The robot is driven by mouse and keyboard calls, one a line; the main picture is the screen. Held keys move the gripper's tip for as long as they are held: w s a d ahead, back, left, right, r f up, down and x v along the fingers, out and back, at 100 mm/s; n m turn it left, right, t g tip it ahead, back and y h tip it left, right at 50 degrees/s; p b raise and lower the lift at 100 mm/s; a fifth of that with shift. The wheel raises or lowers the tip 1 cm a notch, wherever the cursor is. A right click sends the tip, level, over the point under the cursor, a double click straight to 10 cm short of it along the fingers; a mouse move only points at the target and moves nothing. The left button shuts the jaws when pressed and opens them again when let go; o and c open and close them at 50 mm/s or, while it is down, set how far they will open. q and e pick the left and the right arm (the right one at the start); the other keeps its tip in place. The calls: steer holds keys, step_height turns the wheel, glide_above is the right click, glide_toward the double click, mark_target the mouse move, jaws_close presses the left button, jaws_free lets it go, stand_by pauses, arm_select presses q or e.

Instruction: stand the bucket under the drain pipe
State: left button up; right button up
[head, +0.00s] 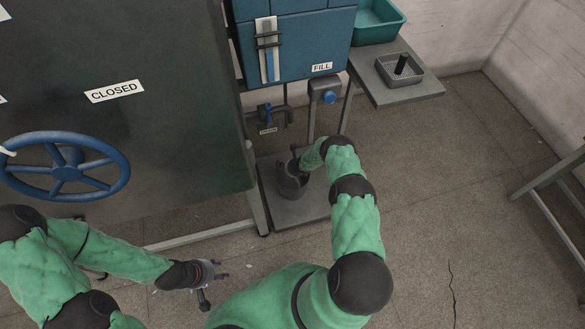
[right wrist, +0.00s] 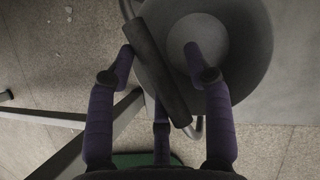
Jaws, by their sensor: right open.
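The dark grey bucket (head: 292,185) stands upright on a low grey plate (head: 300,212) below the blue machine. In the right wrist view the bucket (right wrist: 250,45) looks empty, with its dark handle grip (right wrist: 155,70) swung to one side. My right gripper (right wrist: 163,62) is open, its fingers on either side of the grip; contact cannot be told. My left gripper (head: 218,271) is open and empty, low at the left.
A dark cabinet with a closed sign (head: 115,91) and a blue handwheel (head: 66,172) fills the left. A grey side table (head: 410,92) carries a perforated tray, with a teal bin (head: 378,22) behind. The floor at right is clear up to a metal frame (head: 550,180).

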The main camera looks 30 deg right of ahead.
steer(key=p+v, duration=0.8)
steer(key=v, duration=0.1)
steer(key=shift+r+p, duration=0.35)
steer(key=shift+r, duration=0.05)
steer(key=shift+p+v, duration=0.45)
steer(key=shift+v, duration=0.35)
steer(key=s+a+r+n+g+y, duration=0.2)
steer(key=s+a+r+n+g, duration=0.3)
steer(key=s+a+n, duration=0.8)
steer(key=s+a+r+n, duration=0.6)
steer(key=s+r+n, duration=0.1)
steer(key=r+n, duration=0.2)
steer(key=s+a+r+n+y, duration=0.1)
steer(key=s+a+r+n, duration=0.6)
steer(key=s+r+n, duration=0.1)
steer(key=shift+r+n+g, duration=0.3)
steer(key=shift+r+n, duration=0.1)
steer(key=shift+n, duration=0.5)
steer(key=shift+a, duration=0.1)
